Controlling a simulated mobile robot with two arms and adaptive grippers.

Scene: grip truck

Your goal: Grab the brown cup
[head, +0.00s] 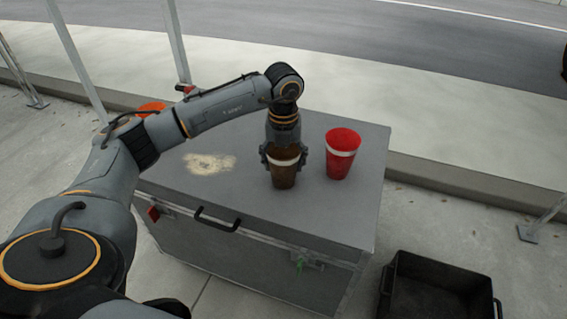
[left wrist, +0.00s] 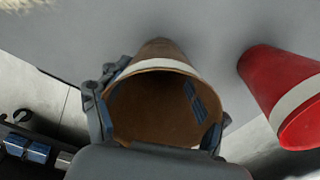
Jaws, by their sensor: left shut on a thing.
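The brown cup (head: 284,174) has a white band near its rim and stands upright on the grey case top in the head view. My left gripper (head: 283,158) comes down from above and is shut on the cup's upper part. In the left wrist view the brown cup (left wrist: 158,95) shows its open mouth, with fingers of my left gripper (left wrist: 155,118) on either side of it. Part of the rim is hidden behind the gripper. My right gripper is not in view.
A red cup (head: 341,155) with a white band stands just right of the brown cup, apart from it. The grey case (head: 235,235) has a pale stain on top. An orange object (head: 151,108) is partly behind my left arm. A black crate (head: 440,262) is at lower right.

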